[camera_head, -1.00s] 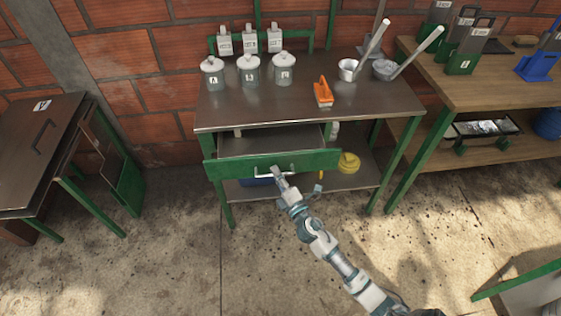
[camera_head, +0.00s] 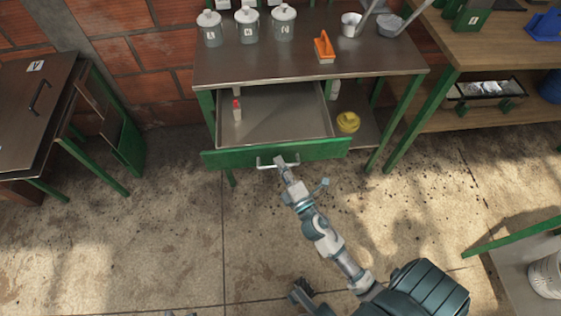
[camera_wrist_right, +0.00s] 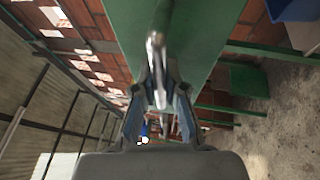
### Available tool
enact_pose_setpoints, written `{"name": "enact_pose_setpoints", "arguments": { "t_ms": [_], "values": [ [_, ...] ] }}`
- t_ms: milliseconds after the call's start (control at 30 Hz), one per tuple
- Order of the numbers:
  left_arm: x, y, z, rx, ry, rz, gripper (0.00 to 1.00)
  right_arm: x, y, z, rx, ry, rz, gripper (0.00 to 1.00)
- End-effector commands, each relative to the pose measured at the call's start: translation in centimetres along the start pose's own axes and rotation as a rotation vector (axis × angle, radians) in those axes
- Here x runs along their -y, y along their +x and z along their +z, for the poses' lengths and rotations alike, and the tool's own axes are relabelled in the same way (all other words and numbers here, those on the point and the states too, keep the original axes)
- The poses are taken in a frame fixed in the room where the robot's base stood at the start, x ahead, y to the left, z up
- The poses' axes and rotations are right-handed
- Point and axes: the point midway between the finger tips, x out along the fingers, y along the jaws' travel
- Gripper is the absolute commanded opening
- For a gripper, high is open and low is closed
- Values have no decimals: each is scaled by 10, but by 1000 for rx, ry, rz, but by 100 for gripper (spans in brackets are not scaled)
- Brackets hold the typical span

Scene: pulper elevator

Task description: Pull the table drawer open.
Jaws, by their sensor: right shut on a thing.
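The table drawer (camera_head: 275,112) is pulled out, its grey tray showing below the dark tabletop (camera_head: 300,55). A small bottle with a red cap (camera_head: 237,110) stands inside at the left. The green drawer front (camera_head: 225,158) carries a metal bar handle (camera_head: 262,164). My right gripper (camera_head: 281,162) is shut on the handle, towards its right end. In the right wrist view the handle (camera_wrist_right: 156,60) runs between the two fingers of the gripper (camera_wrist_right: 157,95), with the green front behind it. My left gripper cannot be made out for certain; a dark part shows at the bottom edge.
Lidded jars (camera_head: 247,27), an orange-handled tool (camera_head: 323,47) and metal scoops stand on the tabletop. A yellow container (camera_head: 347,122) sits on the lower shelf. A wooden table (camera_head: 485,50) is at right, a dark desk (camera_head: 30,110) at left. The floor before the drawer is clear.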

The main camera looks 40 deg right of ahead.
Motion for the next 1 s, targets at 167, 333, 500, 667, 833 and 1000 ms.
{"name": "enact_pose_setpoints", "arguments": {
  "t_ms": [167, 333, 500, 667, 833, 1000],
  "values": [
    [0, -1, 1, 0, 0, 0, 40, 6, -1, -2, -4, 2, -12, 0],
    [0, -1, 0, 0, -1, 0, 40, 5, -1, -2, -3, 1, -8, 37],
    [0, 0, 0, -1, -1, 0, 40, 2, -1, -1, -2, 1, -4, 37],
    [-1, 0, -2, -3, -3, -1, 40, 2, -7, -1, 0, 3, -4, 37],
    [-1, 0, -2, -3, -2, -1, 40, 3, -37, 0, 4, 5, -9, 37],
    [-1, 0, -1, -2, -1, 0, 40, 4, -69, 0, 4, 6, -10, 37]
  ]
}}
